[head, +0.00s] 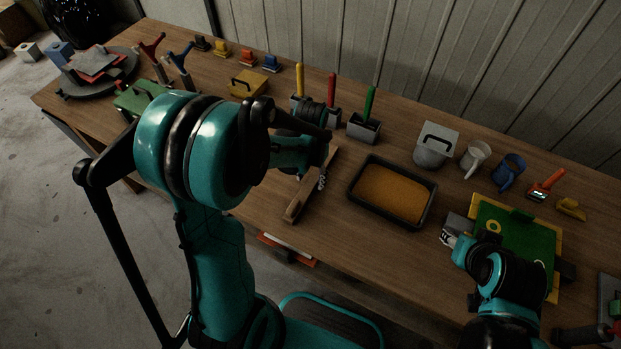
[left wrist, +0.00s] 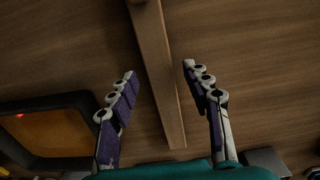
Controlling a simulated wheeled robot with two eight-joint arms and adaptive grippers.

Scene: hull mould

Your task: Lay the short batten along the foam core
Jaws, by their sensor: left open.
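A wooden batten (head: 297,205) lies on the bench at the middle of the head view, left of the black tray. In the left wrist view the batten (left wrist: 162,80) runs lengthwise between my two fingers, with a gap on each side. My left gripper (head: 322,181) is open over it, and the arm covers part of the batten in the head view. The fingers also show in the left wrist view (left wrist: 161,70). My right gripper (head: 448,238) is beside the green board at the right; its jaws are too small to read. I cannot tell which thing is the foam core.
A black tray with orange filling (head: 393,193) sits right of the batten. A green board with yellow edges (head: 525,236) lies farther right. Bare wood lies in front of the tray.

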